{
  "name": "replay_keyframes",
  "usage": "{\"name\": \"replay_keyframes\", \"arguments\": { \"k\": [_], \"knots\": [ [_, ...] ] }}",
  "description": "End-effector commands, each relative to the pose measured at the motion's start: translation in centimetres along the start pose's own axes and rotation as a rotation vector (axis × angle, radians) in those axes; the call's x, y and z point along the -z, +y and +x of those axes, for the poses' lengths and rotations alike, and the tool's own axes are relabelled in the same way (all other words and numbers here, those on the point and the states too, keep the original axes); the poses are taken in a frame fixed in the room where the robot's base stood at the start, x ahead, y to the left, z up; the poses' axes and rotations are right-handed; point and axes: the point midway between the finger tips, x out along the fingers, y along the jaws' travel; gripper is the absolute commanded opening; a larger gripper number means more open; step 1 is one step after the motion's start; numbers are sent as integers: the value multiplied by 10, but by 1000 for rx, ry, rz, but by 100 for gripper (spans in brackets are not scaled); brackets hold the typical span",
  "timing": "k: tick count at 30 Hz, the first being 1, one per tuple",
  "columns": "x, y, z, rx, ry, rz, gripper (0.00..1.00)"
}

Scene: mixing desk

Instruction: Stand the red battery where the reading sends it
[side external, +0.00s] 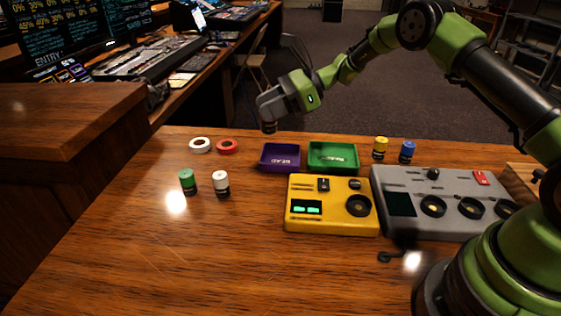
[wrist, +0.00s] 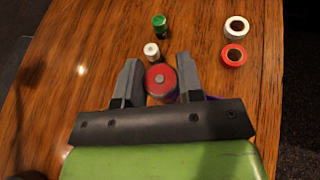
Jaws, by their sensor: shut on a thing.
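My gripper (side external: 268,116) is shut on the red battery (wrist: 161,79), whose red top with a grey terminal shows between the fingers in the wrist view. In the side view only its lower end (side external: 269,127) shows, above the far part of the desk. A purple tray (side external: 279,169) marked "DEAD" is in front of it and lower. A green tray (side external: 333,171) is to its right, its label too small to read surely.
A green battery (side external: 188,182) and a white battery (side external: 221,184) stand at left. White (side external: 200,145) and red (side external: 227,146) tape rolls lie behind them. Yellow (side external: 380,148) and blue (side external: 407,152) batteries stand right of the trays. A grey console (side external: 450,184) is at right. The front left is clear.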

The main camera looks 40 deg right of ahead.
Motion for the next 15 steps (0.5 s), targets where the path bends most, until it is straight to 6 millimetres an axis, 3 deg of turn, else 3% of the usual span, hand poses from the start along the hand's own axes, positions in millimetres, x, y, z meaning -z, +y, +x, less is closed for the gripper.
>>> {"name": "replay_keyframes", "arguments": {
  "k": [3,9,15],
  "knots": [
    [-6,-29,-19,143,-1,57,3],
    [-10,-58,-44,292,-1,120,3],
    [19,-58,-31,291,1,126,3]
  ]
}}
